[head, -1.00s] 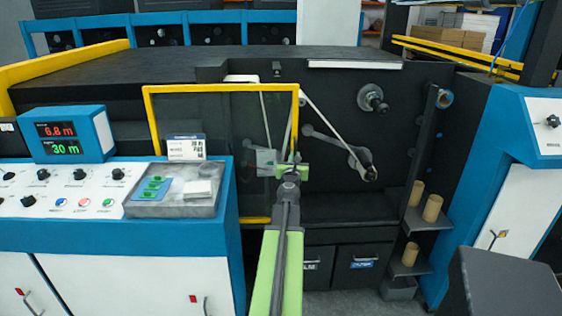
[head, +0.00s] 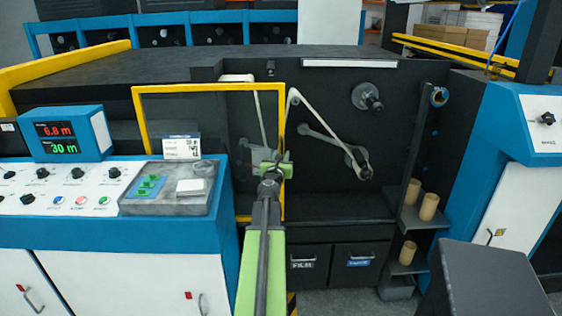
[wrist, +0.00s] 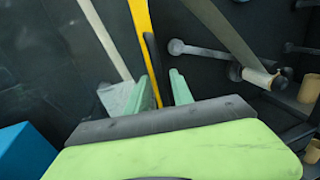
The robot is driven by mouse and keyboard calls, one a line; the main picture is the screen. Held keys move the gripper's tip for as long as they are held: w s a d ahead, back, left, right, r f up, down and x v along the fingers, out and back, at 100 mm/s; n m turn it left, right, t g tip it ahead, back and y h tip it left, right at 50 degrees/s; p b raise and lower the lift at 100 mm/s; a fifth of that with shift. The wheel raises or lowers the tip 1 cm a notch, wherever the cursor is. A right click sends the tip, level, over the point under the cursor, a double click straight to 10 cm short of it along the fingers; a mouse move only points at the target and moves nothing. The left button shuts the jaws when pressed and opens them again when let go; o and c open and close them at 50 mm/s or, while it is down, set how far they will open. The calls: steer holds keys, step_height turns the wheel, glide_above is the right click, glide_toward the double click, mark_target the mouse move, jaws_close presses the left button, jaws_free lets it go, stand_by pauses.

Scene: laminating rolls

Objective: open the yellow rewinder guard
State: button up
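The rewinder guard is a clear panel in a yellow frame (head: 210,87), standing in front of the dark rewinder face in the head view. In the wrist view its yellow upright (wrist: 144,40) runs down towards the gap between my fingers, with a dark bar, seemingly its handle (wrist: 152,62), along its right side. My gripper (head: 272,166) is at the lower part of the guard's right upright. In the wrist view its two green fingers (wrist: 163,92) stand apart, with the upright and dark bar's lower end between them. I cannot tell whether either finger touches.
A blue control console (head: 110,235) with a display (head: 66,133) and grey tray (head: 208,200) stands at the left. Rewinder rollers (head: 366,97) and shelves with cardboard cores (head: 429,207) lie to the right. A dark box (head: 490,285) is at the front right.

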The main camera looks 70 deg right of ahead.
steer(key=shift+a, duration=0.1)
steer(key=s+a, duration=0.1)
steer(key=a, duration=0.6)
steer(key=shift+a, duration=0.15)
steer(key=shift+s, duration=0.1)
